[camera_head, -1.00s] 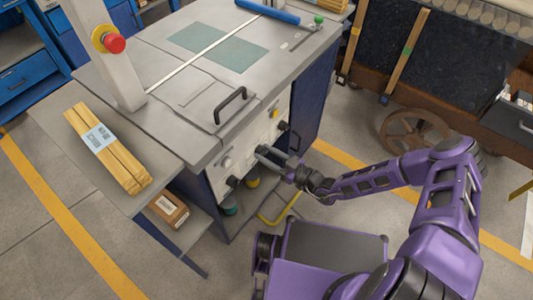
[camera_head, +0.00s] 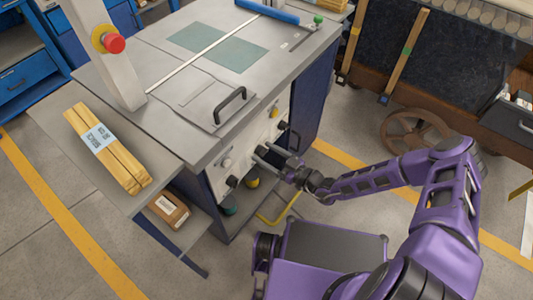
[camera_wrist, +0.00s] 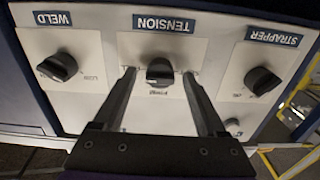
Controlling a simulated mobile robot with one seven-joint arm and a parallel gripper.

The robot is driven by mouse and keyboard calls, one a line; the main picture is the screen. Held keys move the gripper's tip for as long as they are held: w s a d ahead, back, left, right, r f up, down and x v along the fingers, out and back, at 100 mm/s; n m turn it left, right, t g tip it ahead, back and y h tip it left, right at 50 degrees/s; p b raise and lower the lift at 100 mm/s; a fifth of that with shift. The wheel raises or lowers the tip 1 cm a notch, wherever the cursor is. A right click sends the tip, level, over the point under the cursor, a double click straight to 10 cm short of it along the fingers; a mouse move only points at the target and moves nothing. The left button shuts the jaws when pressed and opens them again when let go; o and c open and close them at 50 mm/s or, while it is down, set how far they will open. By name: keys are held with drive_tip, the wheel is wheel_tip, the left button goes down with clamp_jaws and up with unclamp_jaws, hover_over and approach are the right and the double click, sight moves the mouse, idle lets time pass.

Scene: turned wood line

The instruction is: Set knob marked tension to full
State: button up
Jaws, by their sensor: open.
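The tension knob (camera_wrist: 159,72) is black and round with a grip bar, under a blue label reading TENSION (camera_wrist: 164,24) in the wrist view. My gripper (camera_wrist: 158,76) is open, with one finger on each side of this knob. A gap shows between the knob and each finger; whether the fingertips reach the panel is hard to tell. In the head view my gripper (camera_head: 268,156) is at the machine's front panel and hides the knob there.
A weld knob (camera_wrist: 58,67) is on the left and a strapper knob (camera_wrist: 261,80) on the right of the panel. A black handle (camera_head: 230,104) sits above on the machine top. Wood strips (camera_head: 106,148) lie on the side shelf.

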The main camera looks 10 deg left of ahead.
drive_tip(key=shift+d, duration=0.1)
drive_tip(key=v, duration=1.7)
drive_tip(key=shift+p, duration=0.4)
drive_tip(key=shift+s+d+f, duration=0.1)
drive_tip(key=shift+s, duration=0.05)
